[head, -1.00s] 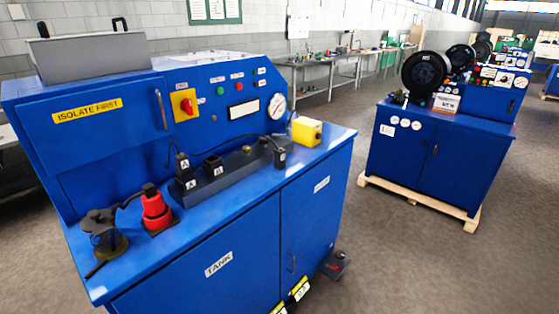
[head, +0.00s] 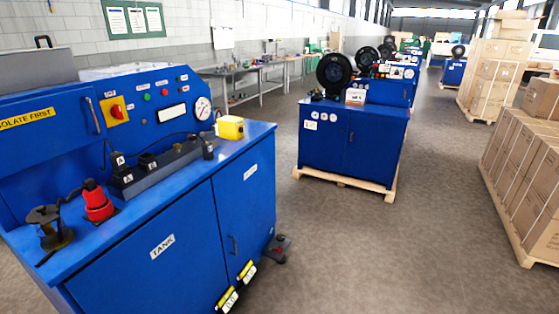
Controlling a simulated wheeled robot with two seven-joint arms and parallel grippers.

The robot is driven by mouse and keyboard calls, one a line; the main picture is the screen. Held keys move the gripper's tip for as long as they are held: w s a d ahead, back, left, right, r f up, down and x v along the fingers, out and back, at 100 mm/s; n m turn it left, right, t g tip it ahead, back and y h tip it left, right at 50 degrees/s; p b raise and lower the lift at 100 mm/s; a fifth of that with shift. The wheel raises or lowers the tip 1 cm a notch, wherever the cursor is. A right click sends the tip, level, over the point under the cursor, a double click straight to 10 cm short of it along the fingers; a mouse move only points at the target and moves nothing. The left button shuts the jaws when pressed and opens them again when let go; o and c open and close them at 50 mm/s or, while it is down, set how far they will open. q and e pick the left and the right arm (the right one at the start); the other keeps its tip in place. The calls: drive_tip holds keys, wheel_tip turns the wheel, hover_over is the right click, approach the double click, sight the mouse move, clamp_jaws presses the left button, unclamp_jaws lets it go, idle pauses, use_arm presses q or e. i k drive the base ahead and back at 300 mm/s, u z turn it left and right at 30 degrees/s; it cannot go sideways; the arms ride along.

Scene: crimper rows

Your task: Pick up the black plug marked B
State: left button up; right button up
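No plug with a readable B shows in the head view. A black plug marked A (head: 117,161) stands at the left end of the dark socket strip (head: 176,167) on the near blue bench. Another small black plug-like piece (head: 208,149) is at the strip's right end; its marking is too small to read. A dark cable runs behind the strip.
The blue bench (head: 150,245) also carries a red plug-like fitting (head: 97,203), a dark fitting (head: 50,228) and a yellow box (head: 230,127). A foot pedal (head: 279,248) lies beside it. More blue machines (head: 350,145) stand beyond; cartons (head: 525,180) stand right. Grey floor between is open.

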sight(207, 148)
drive_tip(key=z, duration=0.5)
drive_tip(key=k, duration=0.7)
drive_tip(key=z, duration=0.7)
drive_tip(key=i, duration=3.7)
drive_tip(key=u, duration=1.1)
drive_tip(key=i, duration=0.95)
drive_tip(key=u, duration=1.15)
